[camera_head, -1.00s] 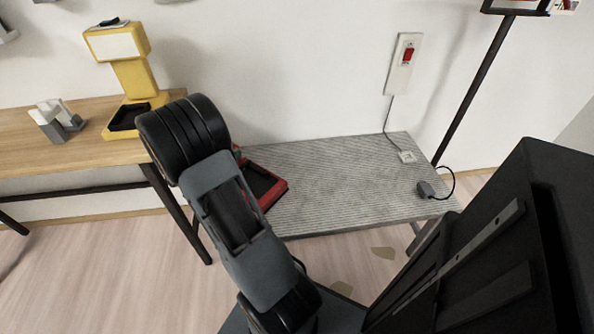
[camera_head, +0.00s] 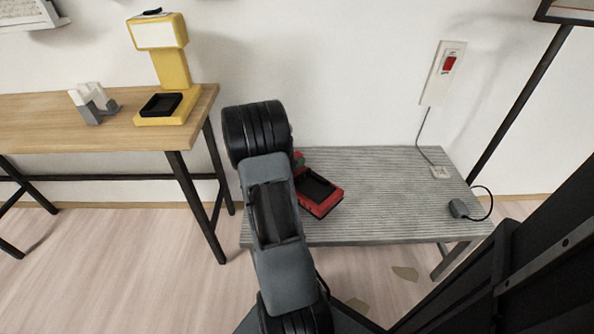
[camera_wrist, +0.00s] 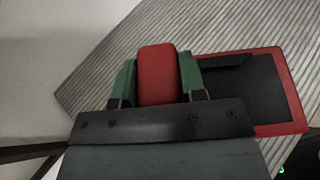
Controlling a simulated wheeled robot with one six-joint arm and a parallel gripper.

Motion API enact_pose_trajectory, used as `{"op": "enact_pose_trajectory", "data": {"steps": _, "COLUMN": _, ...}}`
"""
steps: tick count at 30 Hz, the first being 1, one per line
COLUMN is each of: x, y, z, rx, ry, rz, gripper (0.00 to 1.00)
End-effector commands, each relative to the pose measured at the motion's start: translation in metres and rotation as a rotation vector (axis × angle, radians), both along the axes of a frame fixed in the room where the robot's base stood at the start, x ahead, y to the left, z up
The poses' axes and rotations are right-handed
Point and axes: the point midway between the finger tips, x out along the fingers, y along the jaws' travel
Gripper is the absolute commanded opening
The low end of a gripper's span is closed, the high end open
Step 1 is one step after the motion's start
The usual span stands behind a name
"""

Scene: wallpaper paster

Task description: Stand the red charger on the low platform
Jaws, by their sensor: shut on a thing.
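The red charger (camera_head: 322,191) has a red base with a black tray, seen on or just over the left part of the low grey ribbed platform (camera_head: 385,190). In the wrist view, my gripper (camera_wrist: 158,78) has its green fingers shut on the charger's red upright part (camera_wrist: 157,72). The charger's red-rimmed base (camera_wrist: 297,105) extends to the right, above the ribbed platform (camera_wrist: 210,25). In the head view my arm hides most of the charger's upright part and the gripper. I cannot tell whether the base touches the platform.
A wooden table (camera_head: 60,128) at left holds a yellow charger (camera_head: 168,70) and a small grey-white object (camera_head: 92,103). The platform's middle is clear.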

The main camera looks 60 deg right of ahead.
Motion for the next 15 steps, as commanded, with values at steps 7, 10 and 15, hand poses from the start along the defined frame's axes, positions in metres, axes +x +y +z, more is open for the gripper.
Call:
{"op": "enact_pose_trajectory", "data": {"steps": 7, "x": -0.003, "y": -0.006, "z": -0.007, "rx": -0.003, "ry": 0.001, "rz": -0.001, "gripper": 0.0}}
{"op": "enact_pose_trajectory", "data": {"steps": 10, "x": -0.005, "y": -0.009, "z": -0.019, "rx": -0.002, "ry": 0.002, "rz": 0.001, "gripper": 0.0}}
{"op": "enact_pose_trajectory", "data": {"steps": 15, "x": -0.005, "y": -0.008, "z": -0.039, "rx": -0.002, "ry": 0.002, "rz": 0.001, "gripper": 0.0}}
